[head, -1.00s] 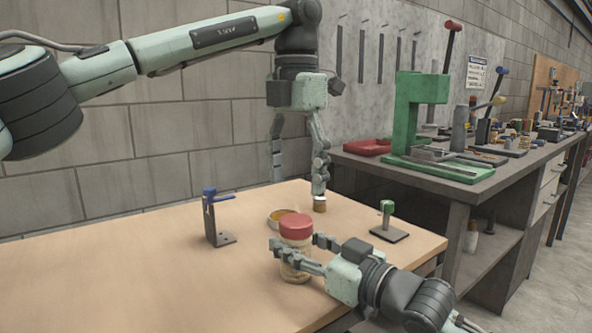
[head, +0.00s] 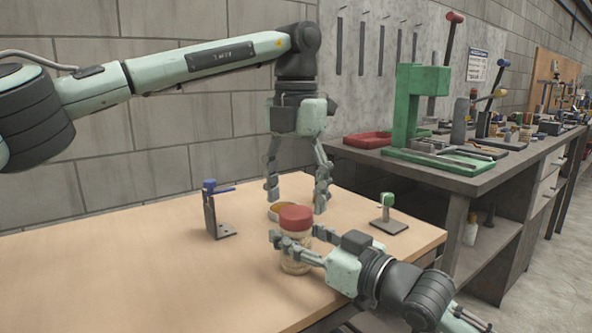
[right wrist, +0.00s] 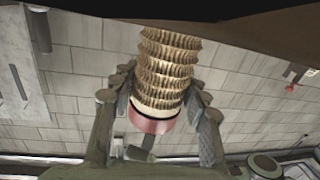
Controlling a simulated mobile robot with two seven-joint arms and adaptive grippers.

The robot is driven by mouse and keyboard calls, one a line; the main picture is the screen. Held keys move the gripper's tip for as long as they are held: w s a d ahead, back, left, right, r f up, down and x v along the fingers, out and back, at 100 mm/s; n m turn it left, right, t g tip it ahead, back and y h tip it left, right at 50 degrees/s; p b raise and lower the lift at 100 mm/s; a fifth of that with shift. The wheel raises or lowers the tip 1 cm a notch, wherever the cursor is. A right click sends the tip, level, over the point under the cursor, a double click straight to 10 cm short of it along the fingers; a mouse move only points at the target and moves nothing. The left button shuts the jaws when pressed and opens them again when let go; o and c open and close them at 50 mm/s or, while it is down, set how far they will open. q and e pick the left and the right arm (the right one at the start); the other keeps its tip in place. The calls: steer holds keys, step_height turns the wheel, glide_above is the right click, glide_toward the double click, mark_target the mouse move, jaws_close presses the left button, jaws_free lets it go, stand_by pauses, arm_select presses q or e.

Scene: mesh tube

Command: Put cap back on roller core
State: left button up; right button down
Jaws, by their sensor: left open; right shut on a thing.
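The roller core (head: 296,258) is a pale tube with a red cap (head: 296,217) on its top end, upright over the table's front. My right gripper (head: 300,248) is shut around its side below the cap. Whether the cap is fully seated cannot be told. My left gripper (head: 297,199) is open, pointing down behind the cap, its fingers spread to either side, apart from it.
A shallow round dish (head: 273,211) stands behind the roller core, partly hidden. A blue-topped bracket (head: 211,210) is at left, a green-topped stand (head: 388,215) at right. The table (head: 120,260) is clear at left. A workbench (head: 460,184) stands behind right.

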arm_select(q)
steer(key=shift+f, duration=1.25)
steer(key=shift+c, duration=0.5)
steer(key=c, duration=1.1)
steer(key=o, duration=1.3)
step_height(320, 180, up, 12)
steer(key=shift+r, duration=0.1)
